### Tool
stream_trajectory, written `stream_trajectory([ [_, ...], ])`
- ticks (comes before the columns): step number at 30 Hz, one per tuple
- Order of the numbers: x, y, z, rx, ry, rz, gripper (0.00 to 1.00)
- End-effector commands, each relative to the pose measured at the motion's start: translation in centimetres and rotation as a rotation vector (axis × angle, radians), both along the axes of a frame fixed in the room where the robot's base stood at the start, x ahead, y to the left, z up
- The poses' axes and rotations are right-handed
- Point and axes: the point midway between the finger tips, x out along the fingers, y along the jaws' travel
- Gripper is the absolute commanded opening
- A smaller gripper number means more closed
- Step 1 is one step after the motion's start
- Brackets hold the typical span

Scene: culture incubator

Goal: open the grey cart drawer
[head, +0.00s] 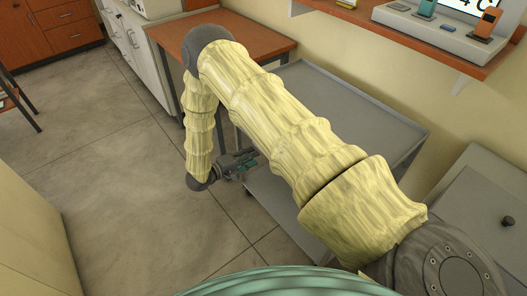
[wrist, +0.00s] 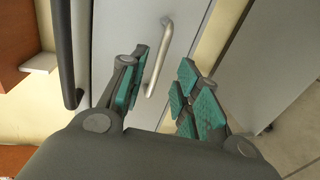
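The grey cart (head: 385,122) stands beside the wall in the head view, partly hidden behind my arm. In the wrist view a grey drawer front (wrist: 120,25) carries a pale metal bar handle (wrist: 162,55). My gripper (wrist: 163,82) is open, with teal pads on both fingers. The handle shows in the gap between the fingers, closer to the left finger; I cannot tell whether it touches. The drawer looks shut. In the head view my gripper (head: 240,163) is at the cart's near-left side, and the handle cannot be made out there.
A wooden-topped bench (head: 255,35) with white cabinets stands behind the cart. A wall shelf (head: 440,55) with small devices hangs at the upper right. A grey cabinet (head: 480,205) is at the right. The tiled floor (head: 110,150) to the left is clear.

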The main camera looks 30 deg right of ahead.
Motion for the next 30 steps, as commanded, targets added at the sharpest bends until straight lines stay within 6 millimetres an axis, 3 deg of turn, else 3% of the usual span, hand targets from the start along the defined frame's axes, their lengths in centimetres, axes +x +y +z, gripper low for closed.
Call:
stream_trajectory([
  [6,0.2,-3.6,-0.6,0.000,0.000,-0.002,0.32],
  [12,0.4,-5.8,-1.2,0.000,0.000,0.000,0.32],
  [26,0.5,-6.9,-1.5,0.000,-0.001,0.001,0.32],
  [30,0.5,-6.9,-1.5,0.000,0.000,0.001,0.10],
])
